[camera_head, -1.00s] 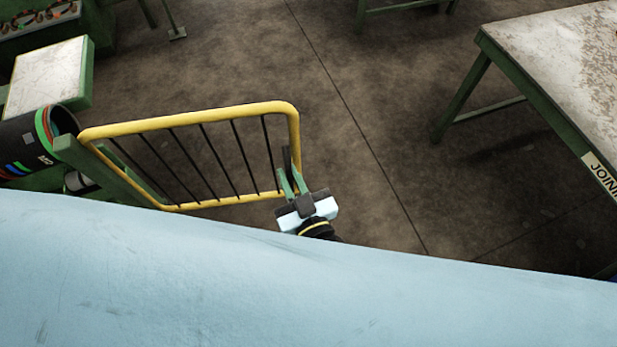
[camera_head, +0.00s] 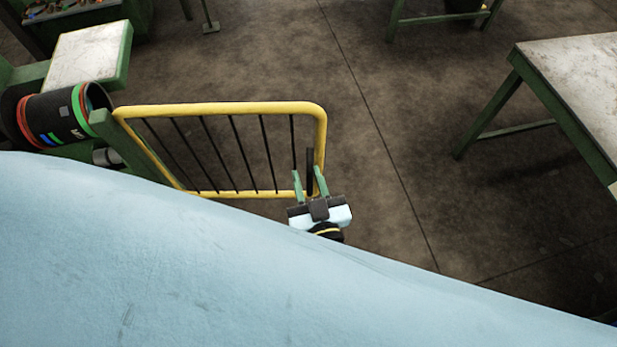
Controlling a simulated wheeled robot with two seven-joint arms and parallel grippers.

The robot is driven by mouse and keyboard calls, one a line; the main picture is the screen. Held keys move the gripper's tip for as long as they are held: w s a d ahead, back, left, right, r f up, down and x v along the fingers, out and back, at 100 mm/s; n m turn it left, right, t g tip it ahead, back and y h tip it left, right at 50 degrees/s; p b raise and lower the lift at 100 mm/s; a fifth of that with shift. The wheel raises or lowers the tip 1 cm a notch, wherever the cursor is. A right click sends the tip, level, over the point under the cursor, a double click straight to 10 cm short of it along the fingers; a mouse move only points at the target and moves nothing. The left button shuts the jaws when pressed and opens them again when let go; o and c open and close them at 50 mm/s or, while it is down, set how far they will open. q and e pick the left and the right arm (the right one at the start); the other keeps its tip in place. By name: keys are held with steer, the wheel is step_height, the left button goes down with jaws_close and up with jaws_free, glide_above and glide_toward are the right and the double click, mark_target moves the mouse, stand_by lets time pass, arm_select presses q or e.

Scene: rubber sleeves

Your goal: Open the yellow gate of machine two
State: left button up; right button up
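The yellow gate (camera_head: 220,108) is a tubular frame with thin dark bars. Its left end meets a green post (camera_head: 120,143) of the machine, and it stands out over the floor to the right. A dark upright piece (camera_head: 310,172) is at its free right end. My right gripper (camera_head: 310,182) is at this end, with its green fingers on either side of the dark piece. The fingers stand apart and gaps show beside the piece, so it looks open around it. The light blue surface in front hides most of the arm. My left gripper is not in view.
A dark roller with coloured rings (camera_head: 60,118) and a pale-topped green stand (camera_head: 85,55) are at the left. A green-legged table (camera_head: 585,75) is at the right. Bare floor (camera_head: 400,130) lies between the gate and this table.

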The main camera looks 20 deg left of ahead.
steer(key=shift+d, duration=0.1)
steer(key=v, duration=1.3)
steer(key=shift+s+b, duration=0.15)
steer(key=shift+b, duration=0.3)
